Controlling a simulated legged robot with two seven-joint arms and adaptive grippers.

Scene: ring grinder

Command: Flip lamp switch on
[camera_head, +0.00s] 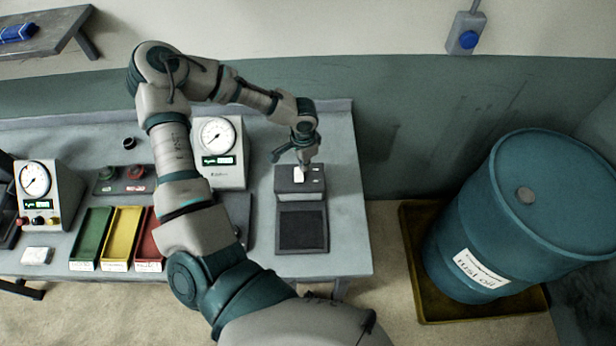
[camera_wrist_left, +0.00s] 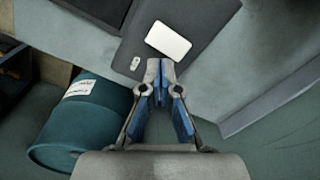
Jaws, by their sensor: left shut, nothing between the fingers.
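My left gripper (camera_head: 304,163) is shut and empty, pointing down at a dark grey box (camera_head: 288,185) near the right end of the table. In the left wrist view its closed fingertips (camera_wrist_left: 160,66) overlap the dark top of the box (camera_wrist_left: 195,58), between a white rectangular plate (camera_wrist_left: 169,42) and a small pale oval piece (camera_wrist_left: 135,63). I cannot tell whether the fingertips touch the box. The white plate also shows in the head view (camera_head: 299,175). I cannot tell which piece is the lamp switch or its position. My right gripper is not in view.
Left along the table (camera_head: 350,240) are dial gauges (camera_head: 217,138), green (camera_head: 91,235), yellow (camera_head: 122,235) and red (camera_head: 149,245) trays, and a button panel (camera_head: 122,179). A blue drum (camera_head: 500,220) stands right of the table. A blue-buttoned wall box (camera_head: 466,36) hangs above.

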